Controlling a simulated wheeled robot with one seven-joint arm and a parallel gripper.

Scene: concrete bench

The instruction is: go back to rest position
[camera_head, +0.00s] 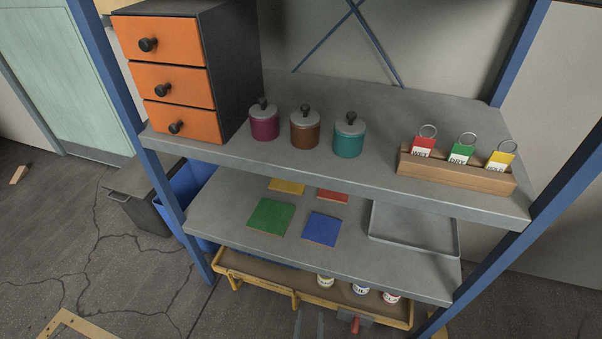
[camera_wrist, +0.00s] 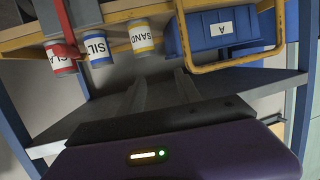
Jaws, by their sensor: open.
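My gripper (camera_wrist: 160,84) shows in the wrist view as two grey fingers standing apart above the purple wrist housing. It is open, and nothing shows between the fingers. In the head view, what look like its finger ends (camera_head: 309,323) appear at the bottom edge, in front of the lowest tier of the rack. The rest of my arm is outside the head view.
A blue-posted rack carries orange drawers (camera_head: 168,80), lidded jars (camera_head: 305,130), a tag holder (camera_head: 455,175), coloured tiles (camera_head: 270,217) and a grey tray (camera_head: 412,245). Labelled cans (camera_wrist: 97,50), a red handle (camera_wrist: 66,50) and a blue bin (camera_wrist: 225,28) are near my gripper.

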